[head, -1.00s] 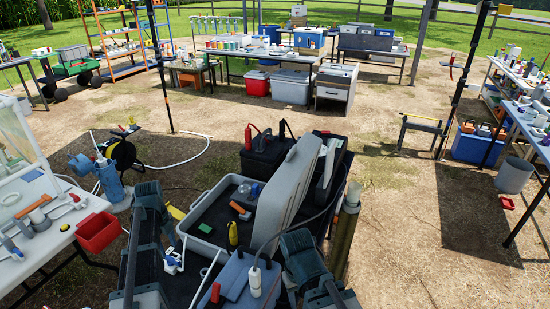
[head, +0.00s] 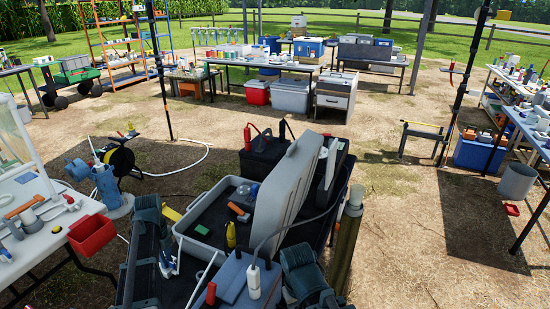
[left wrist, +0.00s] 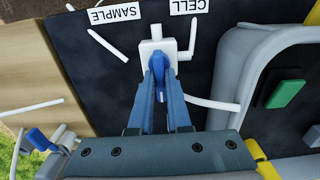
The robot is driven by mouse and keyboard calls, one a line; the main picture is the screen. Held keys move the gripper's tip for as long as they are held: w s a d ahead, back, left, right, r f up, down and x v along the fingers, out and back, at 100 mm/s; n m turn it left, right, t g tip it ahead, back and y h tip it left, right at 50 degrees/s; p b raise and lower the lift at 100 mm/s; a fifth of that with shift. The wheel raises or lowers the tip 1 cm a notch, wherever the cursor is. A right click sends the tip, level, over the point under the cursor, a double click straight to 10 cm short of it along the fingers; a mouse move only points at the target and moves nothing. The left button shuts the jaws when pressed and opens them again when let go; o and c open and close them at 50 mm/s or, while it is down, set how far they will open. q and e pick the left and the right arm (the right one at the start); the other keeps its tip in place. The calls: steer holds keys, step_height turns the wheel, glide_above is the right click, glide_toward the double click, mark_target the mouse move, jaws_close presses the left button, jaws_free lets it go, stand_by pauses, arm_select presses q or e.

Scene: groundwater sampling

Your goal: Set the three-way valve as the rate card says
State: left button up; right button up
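The white three-way valve (left wrist: 151,48) lies on a dark board, between labels reading CELL (left wrist: 190,5) and SAMPLE (left wrist: 115,13), with thin white tubes around it. Its blue handle (left wrist: 159,84) sits between my left fingertips. My left gripper (left wrist: 160,72) looks shut on that handle, with little gap at the tips. In the head view the valve (head: 167,264) shows small beside my left arm, which partly hides it. Only part of my right arm shows at the bottom of the head view; its fingers are out of sight. I see no readable rate card.
An open grey case (head: 190,238) with its lid (head: 285,195) raised stands right of the valve, holding a yellow item (head: 231,234) and an orange block (head: 238,208). A grey-blue box (head: 240,285) stands in front. A red bin (head: 92,236) hangs on the left table.

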arm_select(q)
jaws_close()
steer(key=n, duration=0.4)
steer(key=shift+w+a+n, duration=0.1)
steer(key=shift+w+n, duration=0.15)
steer(key=shift+n, duration=0.05)
steer(key=n, duration=0.4)
steer(key=shift+w+a, duration=0.1)
steer(key=shift+w, duration=0.1)
steer(key=n, duration=0.4)
steer(key=shift+w+a, duration=0.15)
steer(key=n, duration=0.5)
steer(key=shift+w+a, duration=0.1)
steer(key=shift+w, duration=0.1)
steer(key=o, duration=0.6)
jaws_free()
steer(key=shift+o, duration=0.2)
steer(key=shift+r, duration=0.15)
